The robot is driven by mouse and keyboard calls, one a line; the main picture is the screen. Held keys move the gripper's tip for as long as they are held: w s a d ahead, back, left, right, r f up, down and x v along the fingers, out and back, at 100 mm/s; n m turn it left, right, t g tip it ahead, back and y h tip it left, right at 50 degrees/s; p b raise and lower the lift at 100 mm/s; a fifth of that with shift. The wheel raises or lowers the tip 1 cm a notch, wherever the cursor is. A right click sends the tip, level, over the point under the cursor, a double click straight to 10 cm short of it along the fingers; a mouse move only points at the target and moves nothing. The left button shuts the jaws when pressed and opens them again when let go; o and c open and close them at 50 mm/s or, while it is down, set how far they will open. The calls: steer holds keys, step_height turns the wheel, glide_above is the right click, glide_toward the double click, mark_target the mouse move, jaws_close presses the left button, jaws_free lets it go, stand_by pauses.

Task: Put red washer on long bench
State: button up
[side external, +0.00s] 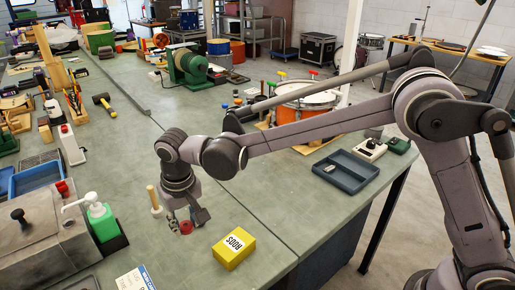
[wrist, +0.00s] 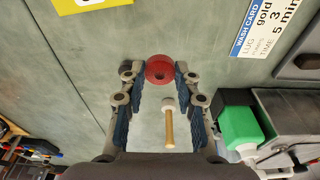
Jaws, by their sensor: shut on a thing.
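In the side external view the washer (side external: 186,227) shows low under my gripper (side external: 187,221), close over the grey-green long bench (side external: 150,115). I cannot tell whether it touches the top. The bench top (wrist: 60,95) fills most of the wrist view.
A wooden stick with a white end (side external: 154,198) stands beside my gripper, left of it. A yellow RODS box (side external: 234,249) lies to the right. A green soap bottle (side external: 101,222) and a grey machine (side external: 45,245) stand left. Bare bench lies behind.

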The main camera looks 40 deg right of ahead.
glide_above(176, 256)
steer(key=f, duration=0.2)
steer(key=shift+s+f, duration=0.25)
steer(key=shift+f, duration=2.05)
steer(key=shift+f, duration=0.15)
steer(key=o, duration=0.7)
steer(key=shift+c, duration=0.2)
